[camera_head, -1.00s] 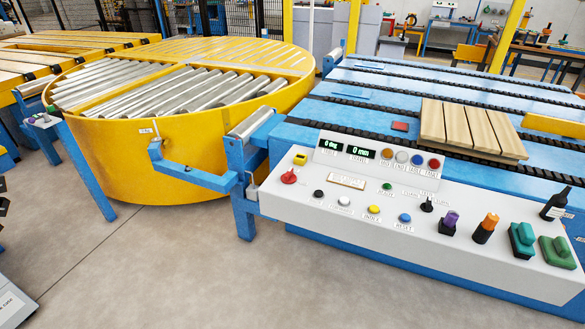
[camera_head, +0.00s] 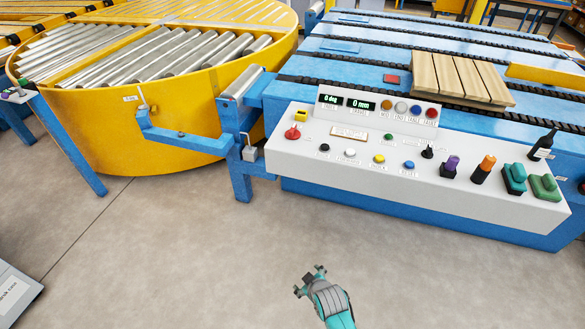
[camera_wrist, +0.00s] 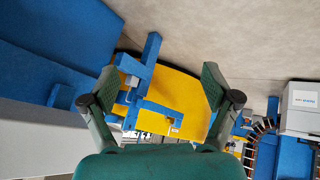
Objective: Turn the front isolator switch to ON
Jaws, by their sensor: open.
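My gripper (camera_head: 309,280) is open and empty over the bare floor, in front of and below the panel and well apart from the knob. In the wrist view the spread fingers of my gripper (camera_wrist: 160,85) show with nothing between them. The knob cannot be made out in the wrist view.
A yellow block (camera_head: 301,116) sits behind the knob. The panel also carries buttons, a black selector (camera_head: 428,151) and upright handles. A blue bracket (camera_head: 185,140) juts out left of the panel, beside the yellow turntable (camera_head: 120,120). The floor (camera_head: 190,250) in front is clear.

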